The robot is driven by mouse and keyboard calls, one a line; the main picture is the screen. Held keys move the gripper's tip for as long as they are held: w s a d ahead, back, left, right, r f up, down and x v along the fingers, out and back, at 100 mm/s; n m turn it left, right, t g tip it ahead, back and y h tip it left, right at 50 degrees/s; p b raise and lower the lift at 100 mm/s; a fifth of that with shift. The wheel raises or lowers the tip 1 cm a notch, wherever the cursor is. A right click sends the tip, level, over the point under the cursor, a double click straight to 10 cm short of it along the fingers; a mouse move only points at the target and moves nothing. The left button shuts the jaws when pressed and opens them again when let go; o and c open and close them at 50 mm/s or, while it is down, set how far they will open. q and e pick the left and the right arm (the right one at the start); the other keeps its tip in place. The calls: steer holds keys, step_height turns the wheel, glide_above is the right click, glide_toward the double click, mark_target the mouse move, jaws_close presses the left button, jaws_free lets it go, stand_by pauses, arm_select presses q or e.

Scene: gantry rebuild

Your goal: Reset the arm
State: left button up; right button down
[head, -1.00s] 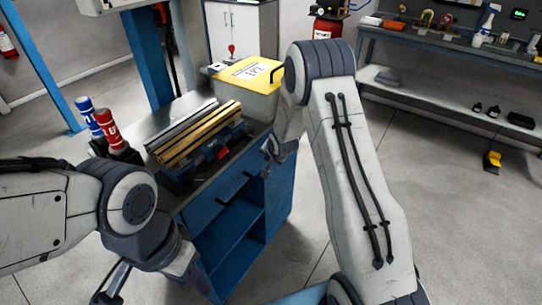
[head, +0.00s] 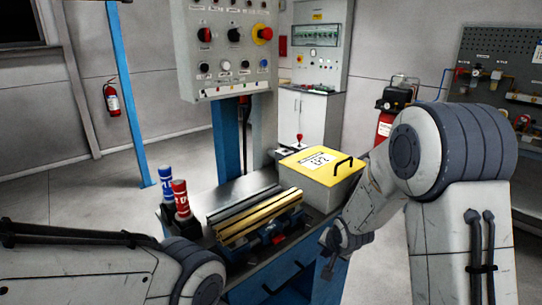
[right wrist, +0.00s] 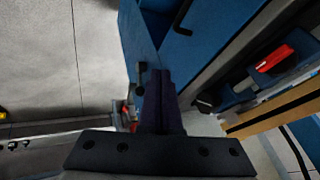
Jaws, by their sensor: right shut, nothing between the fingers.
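My right arm comes in from the right of the head view and bends down toward the front of the blue workbench. Its gripper (head: 327,268) hangs in front of the bench's right front side, apart from the things on top. In the right wrist view the two dark fingers (right wrist: 160,92) are together with nothing between them. Blue drawer fronts (right wrist: 190,40) lie beyond them. My left arm shows only as a forearm and joint at the lower left of the head view, and its gripper is out of the picture.
The workbench top (head: 238,190) holds a blue vise (head: 285,232) with brass-coloured bars, a blue can (head: 166,180), a red can (head: 180,196) and a yellow-lidded box (head: 318,164). A grey control panel (head: 232,50) stands behind. Open floor (head: 90,190) lies left.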

steer(key=s+a+r+n+g, duration=0.2)
steer(key=s+a+r+n, duration=0.3)
steer(key=s+a, duration=0.35)
steer(key=s+a+r+n+g, duration=0.1)
steer(key=s+a+r+n, duration=0.1)
steer(key=s, duration=0.5)
steer(key=s+a+r+n+g, duration=0.1)
steer(key=s+n, duration=0.3)
steer(key=s, duration=0.4)
steer(key=s+a+r+n+g+p, duration=0.1)
steer(key=s+a+r+n+g, duration=0.1)
steer(key=s, duration=0.6)
steer(key=shift+a+r+n+g+y, duration=0.35)
steer(key=shift+a+n, duration=0.2)
steer(key=shift+n, duration=0.25)
